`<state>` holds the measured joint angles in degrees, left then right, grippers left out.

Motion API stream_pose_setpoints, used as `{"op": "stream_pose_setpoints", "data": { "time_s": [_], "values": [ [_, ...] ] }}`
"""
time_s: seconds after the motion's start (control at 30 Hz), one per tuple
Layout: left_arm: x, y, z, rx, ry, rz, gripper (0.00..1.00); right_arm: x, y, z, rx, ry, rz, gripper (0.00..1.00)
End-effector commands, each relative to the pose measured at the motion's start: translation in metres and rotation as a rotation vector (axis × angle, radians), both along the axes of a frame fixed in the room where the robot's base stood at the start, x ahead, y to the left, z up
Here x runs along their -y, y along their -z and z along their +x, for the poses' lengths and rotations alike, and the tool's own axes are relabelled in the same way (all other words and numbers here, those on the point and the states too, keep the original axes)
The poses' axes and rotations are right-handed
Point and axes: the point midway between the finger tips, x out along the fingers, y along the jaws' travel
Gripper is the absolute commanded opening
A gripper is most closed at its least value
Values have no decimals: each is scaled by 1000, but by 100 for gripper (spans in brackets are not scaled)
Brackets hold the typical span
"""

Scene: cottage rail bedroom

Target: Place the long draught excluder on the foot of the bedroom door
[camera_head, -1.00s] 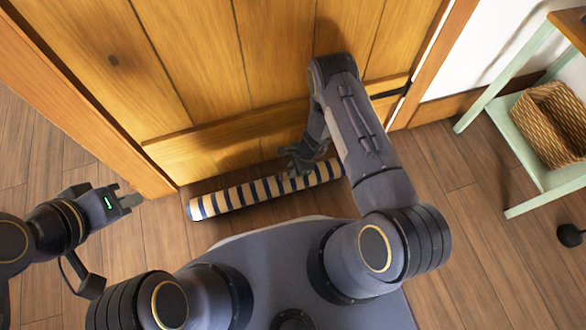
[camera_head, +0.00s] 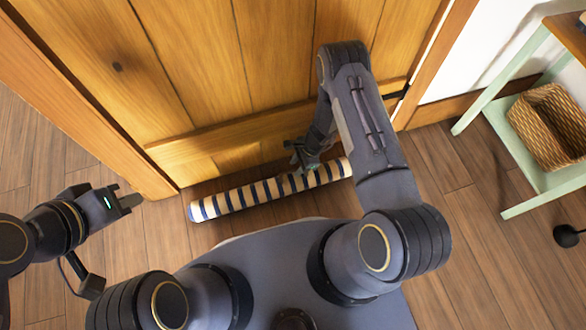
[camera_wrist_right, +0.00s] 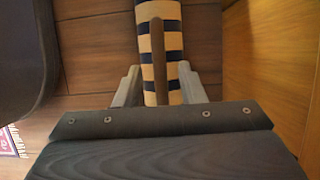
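The long draught excluder (camera_head: 235,198), a navy and cream striped roll, lies on the floor in front of the wooden bedroom door (camera_head: 205,85), roughly parallel to its foot. Whether it touches the door I cannot tell. My right gripper (camera_head: 308,165) is over the roll, right of its middle. In the right wrist view the roll (camera_wrist_right: 172,45) runs away between the open fingers (camera_wrist_right: 159,80), and a brown strip (camera_wrist_right: 157,50) stands between them, apart from both. My left gripper (camera_head: 128,197) is empty, left of the roll; its finger opening is unclear.
A pale green side table (camera_head: 520,135) with a wicker basket (camera_head: 550,125) on its shelf stands at the right. A dark round object (camera_head: 567,235) is on the floor near it. The door frame (camera_head: 95,120) rises at the left.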

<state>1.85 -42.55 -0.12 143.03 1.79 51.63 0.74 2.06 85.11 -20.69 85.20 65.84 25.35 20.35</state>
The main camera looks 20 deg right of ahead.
Motion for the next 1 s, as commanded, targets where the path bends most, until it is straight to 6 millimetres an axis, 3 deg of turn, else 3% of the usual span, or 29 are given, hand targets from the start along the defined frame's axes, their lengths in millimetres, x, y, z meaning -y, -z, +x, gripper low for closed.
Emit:
{"op": "stream_pose_setpoints", "data": {
  "time_s": [0.03,0.2,0.57,0.67,0.77,0.83,1.0],
  "values": [
    [0,-8,0,0,0,0,0,5,-16,0,1,3,0,36],
    [0,-18,0,0,0,0,0,18,-45,1,1,0,-1,36],
    [0,-23,0,0,0,0,0,27,-68,2,3,-1,2,36],
    [0,-23,0,0,0,0,0,29,-90,12,36,-20,17,36],
    [0,-24,0,0,0,0,0,31,-141,28,110,-71,50,36],
    [0,-23,0,0,0,0,0,33,-190,36,182,-128,77,36],
    [0,-23,0,0,0,0,0,37,-311,28,373,-315,119,36]
  ]
}}
